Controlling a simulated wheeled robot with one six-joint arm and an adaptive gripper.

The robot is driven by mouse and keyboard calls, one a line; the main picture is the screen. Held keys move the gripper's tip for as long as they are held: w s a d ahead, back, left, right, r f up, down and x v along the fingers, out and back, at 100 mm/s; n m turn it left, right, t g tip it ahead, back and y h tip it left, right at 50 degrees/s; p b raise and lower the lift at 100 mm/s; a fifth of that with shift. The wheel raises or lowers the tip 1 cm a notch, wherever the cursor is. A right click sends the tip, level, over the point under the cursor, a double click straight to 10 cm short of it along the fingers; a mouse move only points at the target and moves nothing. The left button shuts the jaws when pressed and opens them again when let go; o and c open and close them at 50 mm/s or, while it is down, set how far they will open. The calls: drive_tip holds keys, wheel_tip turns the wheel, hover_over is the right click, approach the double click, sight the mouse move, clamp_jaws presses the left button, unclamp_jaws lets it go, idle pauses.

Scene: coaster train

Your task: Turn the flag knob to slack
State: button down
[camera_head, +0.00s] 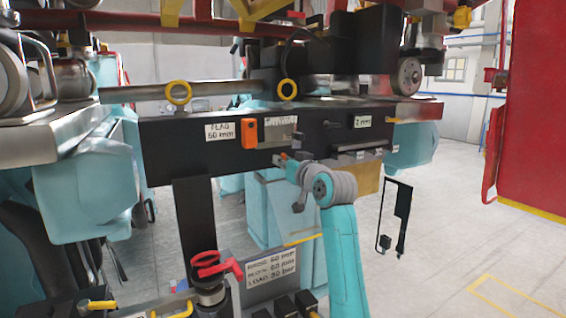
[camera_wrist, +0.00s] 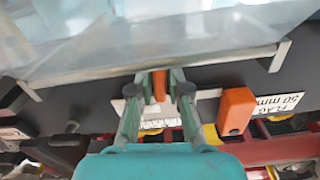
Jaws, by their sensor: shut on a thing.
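My gripper (camera_head: 281,159) is at the lower edge of the black panel (camera_head: 330,135), in the middle of the head view. In the wrist view my gripper (camera_wrist: 160,84) has its two fingers closed on a narrow orange piece (camera_wrist: 159,86), which looks like a knob handle. Most of this piece is hidden by the fingers, and I cannot read its setting. A larger orange block (camera_head: 250,132) sits on the panel beside the "FLAG 50 mm" label (camera_head: 218,131). The block also shows in the wrist view (camera_wrist: 237,111), right of the fingers and apart from them.
A pale label plate (camera_head: 281,130) is right of the orange block. A red valve handle (camera_head: 216,265) is low at front. A red cabinet (camera_head: 535,105) stands at right. Floor at lower right is clear.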

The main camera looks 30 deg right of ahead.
drive_tip(key=shift+n, duration=0.6)
drive_tip(key=c, duration=1.2)
unclamp_jaws()
drive_tip(key=s, duration=1.2)
drive_tip(key=shift+d, duration=0.25)
